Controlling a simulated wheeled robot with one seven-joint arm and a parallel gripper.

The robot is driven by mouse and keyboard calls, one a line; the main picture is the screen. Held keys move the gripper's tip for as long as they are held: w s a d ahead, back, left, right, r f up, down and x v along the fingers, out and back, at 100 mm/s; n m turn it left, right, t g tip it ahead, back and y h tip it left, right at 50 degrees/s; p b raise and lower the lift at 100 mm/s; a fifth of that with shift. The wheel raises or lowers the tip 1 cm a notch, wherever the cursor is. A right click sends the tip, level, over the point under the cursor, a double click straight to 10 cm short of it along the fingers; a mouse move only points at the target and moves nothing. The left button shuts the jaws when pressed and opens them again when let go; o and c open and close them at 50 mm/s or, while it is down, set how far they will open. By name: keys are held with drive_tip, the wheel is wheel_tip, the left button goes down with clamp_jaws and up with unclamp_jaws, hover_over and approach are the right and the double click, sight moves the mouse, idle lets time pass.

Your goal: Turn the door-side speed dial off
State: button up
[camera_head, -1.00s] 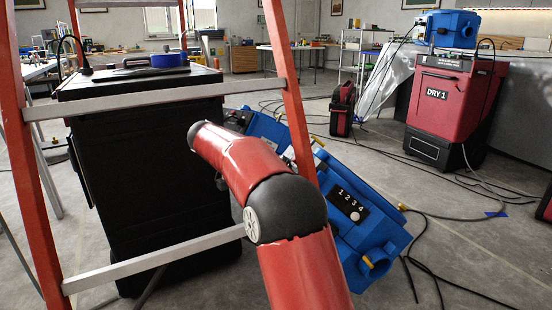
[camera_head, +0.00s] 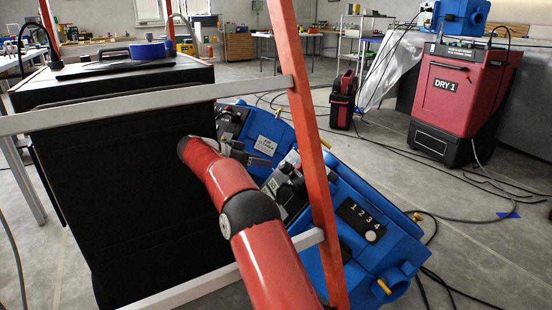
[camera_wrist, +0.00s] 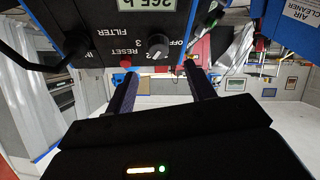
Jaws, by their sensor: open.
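A dark speed dial (camera_wrist: 158,45) sits on a control panel with OFF, 3, RESET and FILTER lettering, upside down in the wrist view. My gripper (camera_wrist: 160,75) is open, its two dark fingers pointing toward the panel, one to each side of the dial in the picture. Nothing shows between the fingers; I cannot tell whether they touch the panel. In the head view, two blue air cleaners stand beyond my red arm, the far one (camera_head: 276,128) and the near one (camera_head: 385,245) with a 1 2 3 4 plate. My gripper there is mostly hidden by the arm.
A red ladder leg (camera_head: 308,130) and grey crossbars stand close around my arm. A large black cabinet (camera_head: 120,190) is at left. Cables (camera_head: 465,185) lie on the floor at right. A red DRY 1 unit (camera_head: 462,90) stands behind. Another blue unit labelled AIR CLEANER (camera_wrist: 295,22) is at the wrist view's right.

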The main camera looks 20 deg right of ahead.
sight(282, 164)
drive_tip(key=x, duration=0.7)
drive_tip(key=shift+d+b, duration=0.25)
drive_tip(key=shift+b, duration=0.1)
drive_tip(key=c, duration=1)
drive_tip(key=shift+o, duration=0.2)
